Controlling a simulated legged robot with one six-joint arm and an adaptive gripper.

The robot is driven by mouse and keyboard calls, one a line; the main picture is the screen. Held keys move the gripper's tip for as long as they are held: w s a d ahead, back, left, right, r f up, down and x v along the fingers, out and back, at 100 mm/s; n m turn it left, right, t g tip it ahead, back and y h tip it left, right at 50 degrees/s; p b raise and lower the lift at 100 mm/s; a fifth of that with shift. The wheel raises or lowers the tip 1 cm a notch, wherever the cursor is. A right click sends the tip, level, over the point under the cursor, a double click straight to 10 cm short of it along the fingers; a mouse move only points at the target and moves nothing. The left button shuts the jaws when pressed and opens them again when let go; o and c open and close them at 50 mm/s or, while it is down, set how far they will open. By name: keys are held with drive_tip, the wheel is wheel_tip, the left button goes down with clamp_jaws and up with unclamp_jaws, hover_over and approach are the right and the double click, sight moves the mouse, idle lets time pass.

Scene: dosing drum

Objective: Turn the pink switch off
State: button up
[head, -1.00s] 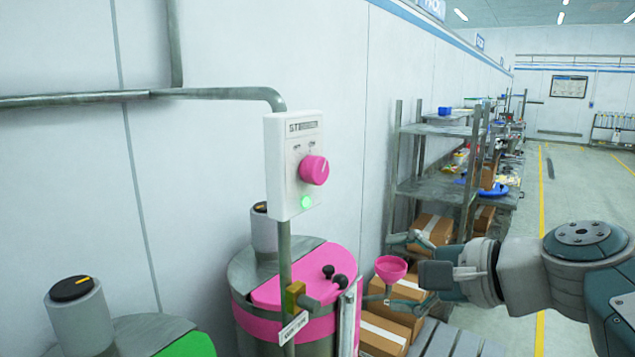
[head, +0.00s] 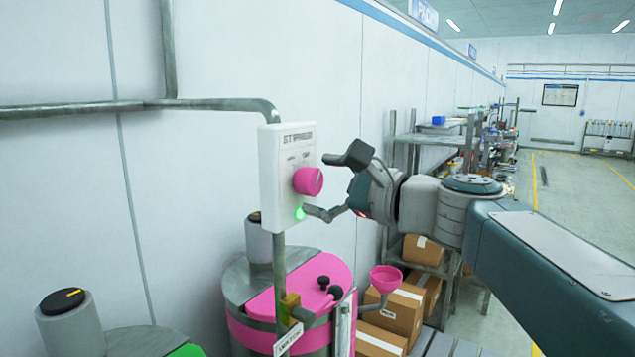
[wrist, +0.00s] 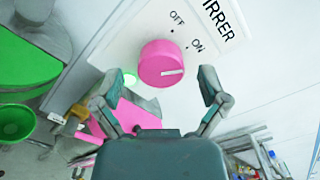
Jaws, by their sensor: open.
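The pink switch (head: 308,181) is a round knob on a white control box (head: 284,205) on a pipe. In the wrist view the knob (wrist: 161,64) carries a white pointer line aimed to the right, on the side of the "ON" label; "OFF" is printed above. A green lamp (head: 299,213) on the box glows. My gripper (head: 333,184) is open in front of the box, one finger above and one below the knob's level. In the wrist view my gripper (wrist: 154,96) has its fingers to either side below the knob, with gaps to it.
A drum with a pink lid (head: 300,282) stands below the box, with a pink funnel (head: 386,278) beside it. A drum with a green lid (head: 185,350) is at lower left. Cardboard boxes (head: 393,313) and shelves stand at right. The floor (head: 580,200) beyond is clear.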

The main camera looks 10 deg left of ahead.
drive_tip(key=shift+x, duration=0.85)
drive_tip(key=c, duration=1.1)
drive_tip(key=shift+d, duration=0.1)
drive_tip(key=shift+c, duration=0.2)
drive_tip(key=n, duration=0.5)
drive_tip(key=shift+f+n, duration=0.15)
drive_tip(key=shift+n, duration=0.25)
drive_tip(key=n, duration=0.5)
drive_tip(key=shift+f+n, duration=0.1)
drive_tip(key=shift+n, duration=0.6)
